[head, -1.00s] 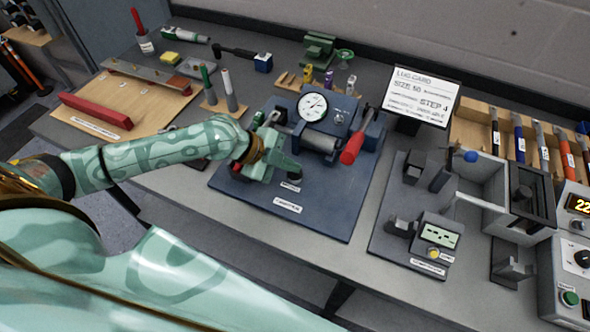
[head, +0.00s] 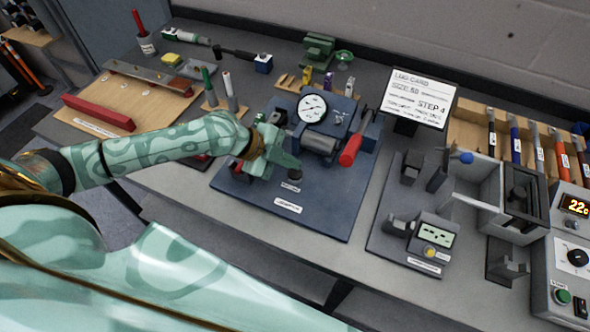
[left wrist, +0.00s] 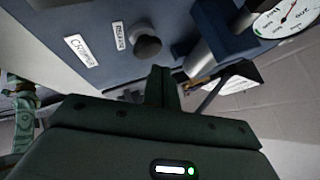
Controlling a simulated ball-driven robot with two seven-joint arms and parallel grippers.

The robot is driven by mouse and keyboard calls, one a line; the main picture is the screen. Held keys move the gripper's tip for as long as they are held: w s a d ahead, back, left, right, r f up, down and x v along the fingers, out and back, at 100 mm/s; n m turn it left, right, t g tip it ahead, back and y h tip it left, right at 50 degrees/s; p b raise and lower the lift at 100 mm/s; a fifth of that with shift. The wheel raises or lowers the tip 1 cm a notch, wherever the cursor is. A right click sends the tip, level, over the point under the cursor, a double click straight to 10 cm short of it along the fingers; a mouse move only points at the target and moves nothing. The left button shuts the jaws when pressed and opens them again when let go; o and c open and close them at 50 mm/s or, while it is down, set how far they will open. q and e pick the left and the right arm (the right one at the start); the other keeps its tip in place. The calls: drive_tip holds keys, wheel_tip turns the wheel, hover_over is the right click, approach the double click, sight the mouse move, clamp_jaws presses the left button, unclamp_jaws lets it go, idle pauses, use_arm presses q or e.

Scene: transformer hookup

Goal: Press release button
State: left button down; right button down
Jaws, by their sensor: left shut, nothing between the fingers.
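The release button (head: 295,176) is a dark round knob on the blue crimper base plate (head: 335,212), beside a small white label. In the left wrist view the button (left wrist: 147,46) stands just beyond my fingertips, next to its label and the larger crimper label (left wrist: 80,50). My left gripper (head: 296,163) is shut and empty, with its fingertips close above the button in the head view. A small gap seems to lie between them; whether they touch is not clear. My right gripper is not in view.
The crimper's dial gauge (head: 312,107) and red-handled lever (head: 351,149) stand just behind and right of the button. A lug card (head: 419,97) stands at the back. A tester with a yellow button (head: 430,253) sits at the right. The plate's front part is clear.

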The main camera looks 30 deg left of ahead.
sight(290, 173)
use_arm(q)
wheel_tip(290, 173, up, 5)
drive_tip(key=p, duration=0.4)
drive_tip(key=shift+f, duration=0.15)
idle(0.6)
